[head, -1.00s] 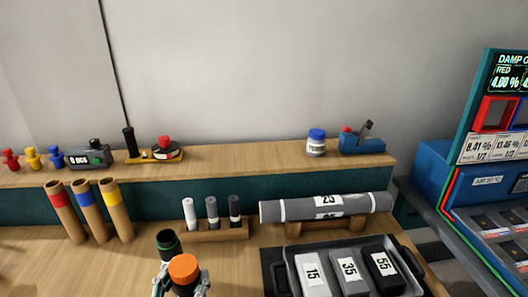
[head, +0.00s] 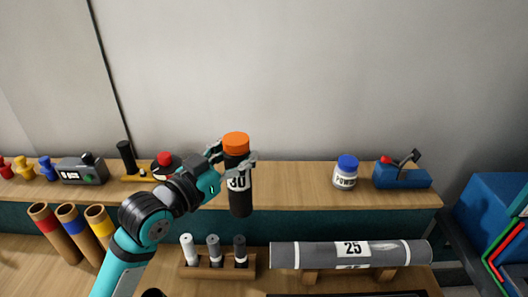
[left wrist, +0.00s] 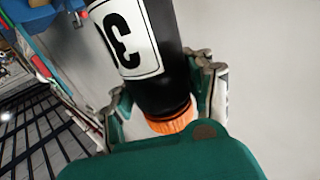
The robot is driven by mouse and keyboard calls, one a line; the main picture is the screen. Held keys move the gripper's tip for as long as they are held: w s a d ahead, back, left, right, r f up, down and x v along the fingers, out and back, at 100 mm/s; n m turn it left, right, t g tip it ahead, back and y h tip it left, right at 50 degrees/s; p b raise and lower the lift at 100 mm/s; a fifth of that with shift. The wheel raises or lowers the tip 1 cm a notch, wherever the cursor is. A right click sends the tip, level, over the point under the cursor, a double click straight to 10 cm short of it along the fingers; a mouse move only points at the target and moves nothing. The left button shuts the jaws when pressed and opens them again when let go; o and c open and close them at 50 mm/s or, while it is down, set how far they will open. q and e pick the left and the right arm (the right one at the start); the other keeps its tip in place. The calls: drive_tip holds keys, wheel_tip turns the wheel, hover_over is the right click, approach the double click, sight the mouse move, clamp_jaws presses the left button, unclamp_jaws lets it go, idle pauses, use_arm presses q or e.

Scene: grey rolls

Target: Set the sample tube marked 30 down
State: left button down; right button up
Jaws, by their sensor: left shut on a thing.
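The sample tube marked 30 (head: 239,200) is black with an orange cap and a white label. It is upright in the head view, in front of the back shelf. My left gripper (head: 235,160) is shut on it just below the cap. In the left wrist view the tube (left wrist: 150,75) lies between the fingers of my left gripper (left wrist: 168,95), with part of its label showing. The tube's lower end is in view in the head view and appears clear of the bench. My right gripper is not in view.
Below the tube, a wooden rack (head: 218,272) holds three small tubes. A grey roll marked 25 (head: 350,254) lies on a cradle to the right. The shelf (head: 290,180) has free room left of the powder jar (head: 346,172). Three cardboard tubes (head: 68,230) stand at left.

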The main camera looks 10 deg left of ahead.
use_arm(q)
drive_tip(key=w+d+f+p, duration=0.3)
drive_tip(key=w+f, duration=0.1)
drive_tip(key=w, duration=0.7)
drive_tip(key=shift+f+p, duration=0.3)
drive_tip(key=shift+f, duration=0.05)
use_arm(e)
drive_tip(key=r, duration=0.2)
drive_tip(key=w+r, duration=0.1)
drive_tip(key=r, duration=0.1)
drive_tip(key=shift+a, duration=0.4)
use_arm(q)
drive_tip(key=c, duration=1)
unclamp_jaws()
drive_tip(key=shift+d+f, duration=0.1)
drive_tip(key=shift+f, duration=0.1)
drive_tip(key=o, duration=0.5)
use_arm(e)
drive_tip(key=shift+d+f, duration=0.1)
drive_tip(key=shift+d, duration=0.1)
use_arm(q)
drive_tip(key=shift+o, duration=0.2)
drive_tip(key=shift+r, duration=0.15)
drive_tip(key=b+v, duration=0.3)
drive_tip(key=v, duration=0.9)
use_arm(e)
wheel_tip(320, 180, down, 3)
